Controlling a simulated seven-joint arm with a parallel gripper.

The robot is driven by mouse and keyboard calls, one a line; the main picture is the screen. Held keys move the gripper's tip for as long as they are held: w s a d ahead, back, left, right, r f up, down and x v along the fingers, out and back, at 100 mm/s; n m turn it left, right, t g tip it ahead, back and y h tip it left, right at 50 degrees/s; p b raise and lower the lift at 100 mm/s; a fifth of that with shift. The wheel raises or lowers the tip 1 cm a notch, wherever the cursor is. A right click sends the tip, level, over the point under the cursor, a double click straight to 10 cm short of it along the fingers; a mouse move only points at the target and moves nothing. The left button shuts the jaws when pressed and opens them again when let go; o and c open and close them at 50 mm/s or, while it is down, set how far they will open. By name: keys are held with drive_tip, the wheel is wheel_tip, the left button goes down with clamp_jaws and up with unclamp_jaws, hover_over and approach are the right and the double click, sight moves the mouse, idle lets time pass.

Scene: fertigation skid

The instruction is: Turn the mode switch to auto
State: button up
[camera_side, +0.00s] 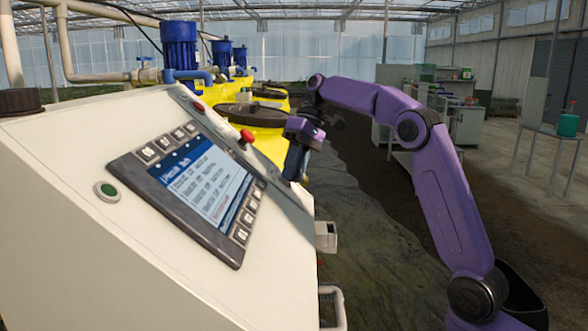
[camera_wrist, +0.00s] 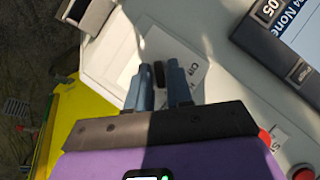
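The mode switch looks to be the small black knob (camera_wrist: 158,73) on a pale label plate (camera_wrist: 113,69) in the wrist view. The plate carries printed lettering that I cannot read fully. My gripper (camera_wrist: 158,78) points at the panel with its two blue-grey fingers apart, one on each side of the knob. Narrow gaps show between knob and fingers, so I see no grip on it. In the side view my gripper (camera_side: 292,170) is at the far right edge of the sloped panel (camera_side: 75,245). The knob cannot be made out there.
A display with keys (camera_side: 205,185) fills the panel's middle. A green button (camera_side: 107,191) is at its left, and a red button (camera_side: 246,136) is near my gripper. Yellow tanks (camera_side: 268,147) with blue motors (camera_side: 179,45) stand behind. Open floor lies right of the panel.

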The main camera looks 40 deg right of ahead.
drive_tip(key=shift+o, duration=1)
